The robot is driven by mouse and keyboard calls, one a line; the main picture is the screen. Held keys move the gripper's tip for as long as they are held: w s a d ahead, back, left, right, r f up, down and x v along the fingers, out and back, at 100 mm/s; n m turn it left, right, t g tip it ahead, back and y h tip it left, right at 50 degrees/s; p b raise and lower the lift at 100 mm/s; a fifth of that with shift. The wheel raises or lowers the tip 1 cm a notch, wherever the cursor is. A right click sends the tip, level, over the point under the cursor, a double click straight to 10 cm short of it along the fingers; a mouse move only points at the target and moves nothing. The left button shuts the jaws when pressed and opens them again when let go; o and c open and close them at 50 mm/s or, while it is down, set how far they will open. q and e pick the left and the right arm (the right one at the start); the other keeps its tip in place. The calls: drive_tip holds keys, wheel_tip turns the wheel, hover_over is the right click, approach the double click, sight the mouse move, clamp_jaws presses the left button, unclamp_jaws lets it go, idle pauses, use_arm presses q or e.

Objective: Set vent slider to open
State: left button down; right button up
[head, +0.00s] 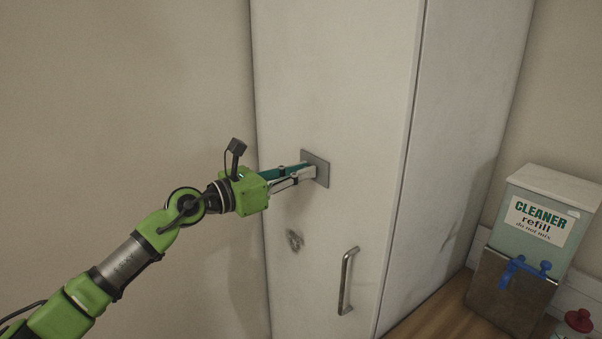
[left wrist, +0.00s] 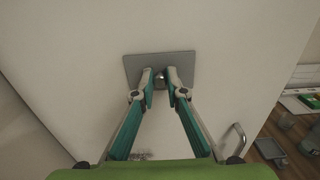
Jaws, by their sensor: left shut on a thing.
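The vent slider shows as a grey plate (head: 321,165) on the front of a tall white cabinet (head: 335,60). In the left wrist view the plate (left wrist: 183,62) has a small metal knob (left wrist: 159,81) at its middle. My left gripper (head: 309,171) reaches the plate from the left. In the left wrist view the fingertips of my left gripper (left wrist: 160,82) are closed around the knob, one on each side. The fingers hide most of the knob. No open or closed marking can be read on the plate. My right gripper is not in view.
A bar handle (head: 347,281) sits lower on the cabinet front, near a dark smudge (head: 294,240). A cleaner refill dispenser (head: 535,235) with a blue tap stands at the right on a wooden surface. A red-topped item (head: 578,321) is at the lower right corner.

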use_arm(q)
drive_tip(key=shift+d+f, duration=0.1)
drive_tip(key=shift+f, duration=0.15)
drive_tip(key=c, duration=2)
unclamp_jaws()
drive_tip(key=shift+s+d+r, duration=0.2)
drive_tip(key=shift+s+r, duration=0.05)
drive_tip(key=shift+c, duration=0.2)
drive_tip(key=v, duration=1.2)
drive_tip(key=shift+w, duration=0.15)
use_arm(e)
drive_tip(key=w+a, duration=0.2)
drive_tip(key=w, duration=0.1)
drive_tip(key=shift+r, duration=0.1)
use_arm(q)
drive_tip(key=shift+a, duration=0.1)
